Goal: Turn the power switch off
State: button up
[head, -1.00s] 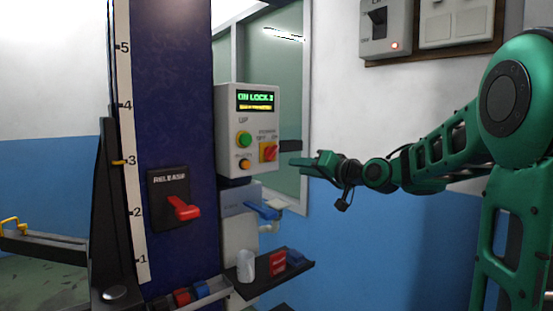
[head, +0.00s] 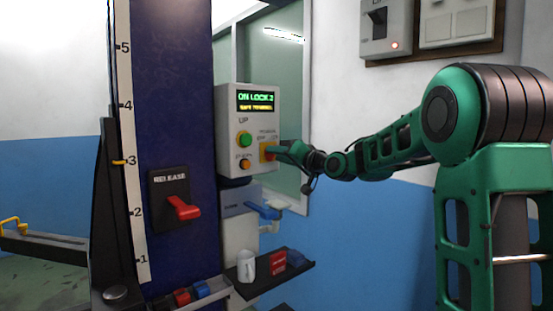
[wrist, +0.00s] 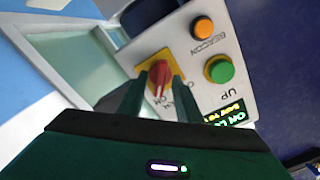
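The power switch is a red rotary knob (wrist: 160,75) on a yellow plate (head: 264,152), on the right side of the grey control box (head: 232,120). In the wrist view its white mark points to the ON label. My gripper (head: 277,151) is at the switch, reaching in from the right, and hides most of the knob in the head view. In the wrist view my gripper (wrist: 159,80) has its two dark green fingers apart, one on each side of the knob. Whether they touch it, I cannot tell.
The box also has a lit display (head: 257,100), a green UP button (head: 244,139) and an orange button (head: 244,164). Left of it are the blue column (head: 180,80) and a red release lever (head: 182,208). A small shelf (head: 262,284) with a mug is below.

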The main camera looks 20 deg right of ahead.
jog(key=shift+w, duration=0.15)
jog(key=shift+c, duration=0.7)
grip_shut()
jog(key=shift+n, duration=0.3)
jog(key=shift+a+f+n, duration=0.1)
jog(key=shift+f+n, duration=0.05)
jog(key=shift+n, duration=7.45)
